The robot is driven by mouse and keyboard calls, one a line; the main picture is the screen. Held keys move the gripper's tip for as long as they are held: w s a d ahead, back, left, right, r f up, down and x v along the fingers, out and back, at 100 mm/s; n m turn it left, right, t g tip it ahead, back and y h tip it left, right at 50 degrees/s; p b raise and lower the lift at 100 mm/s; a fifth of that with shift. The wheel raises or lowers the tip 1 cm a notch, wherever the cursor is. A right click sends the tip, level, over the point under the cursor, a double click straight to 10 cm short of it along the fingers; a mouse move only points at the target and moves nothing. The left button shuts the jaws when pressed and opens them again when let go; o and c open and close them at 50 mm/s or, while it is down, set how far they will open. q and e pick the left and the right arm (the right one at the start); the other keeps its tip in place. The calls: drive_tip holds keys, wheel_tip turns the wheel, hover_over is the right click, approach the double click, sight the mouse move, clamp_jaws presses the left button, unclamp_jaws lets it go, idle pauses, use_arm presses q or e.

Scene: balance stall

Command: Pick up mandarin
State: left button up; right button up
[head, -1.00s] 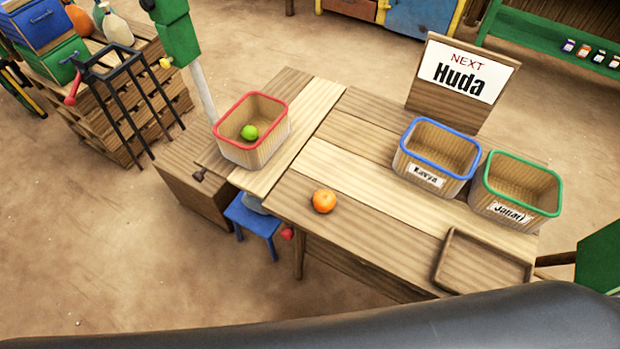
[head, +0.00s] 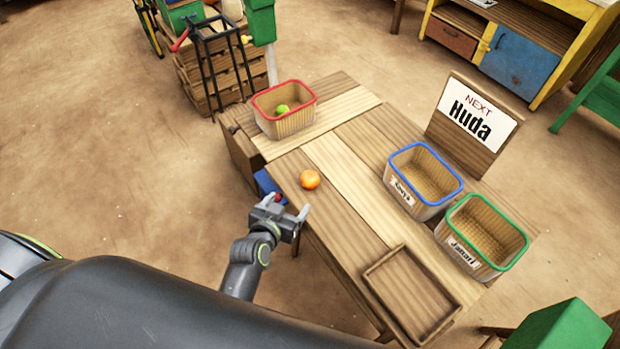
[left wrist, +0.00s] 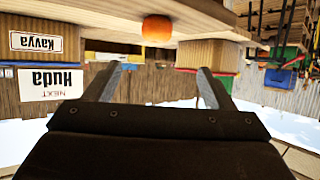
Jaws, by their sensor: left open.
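The mandarin (head: 310,179) is a small orange fruit lying on the wooden table near its front left edge. It also shows in the left wrist view (left wrist: 157,28), near the top of that upside-down picture. My left gripper (head: 288,205) is open and empty, in front of the table edge and a little short of the mandarin. In the left wrist view its two fingers (left wrist: 160,88) are spread apart, with the mandarin beyond them and not touching. My right gripper is not in view.
A red-rimmed basket (head: 284,122) holds a green fruit (head: 282,109). A blue-rimmed basket (head: 393,190) and a green-rimmed basket (head: 460,252) stand at the right. An empty wooden tray (head: 370,283) lies at the front. A "NEXT Huda" sign (head: 487,150) stands behind.

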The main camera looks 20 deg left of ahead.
sight(307, 182)
use_arm(q)
drive_tip(key=b+x, duration=0.2)
drive_tip(key=x, duration=0.1)
drive_tip(key=b+x, duration=0.2)
drive_tip(key=x, duration=0.1)
drive_tip(key=b+x, duration=0.2)
drive_tip(key=x, duration=0.1)
drive_tip(key=shift+w+d+f+b, duration=0.15)
drive_tip(key=shift+f+b, duration=0.15)
drive_tip(key=shift+f, duration=0.15)
drive_tip(key=shift+b+x, duration=0.55)
drive_tip(key=shift+x, duration=0.2)
drive_tip(key=b+x, duration=0.2)
drive_tip(key=b, duration=0.1)
drive_tip(key=b+x, duration=0.1)
drive_tip(key=shift+w+d+f+b, duration=0.25)
drive_tip(key=shift+w+d+b, duration=0.05)
drive_tip(key=shift+b, duration=0.05)
drive_tip(key=shift+w+f+b, duration=0.15)
drive_tip(key=shift+w+b, duration=0.45)
drive_tip(key=shift+w, duration=0.1)
drive_tip(key=c, duration=1.1)
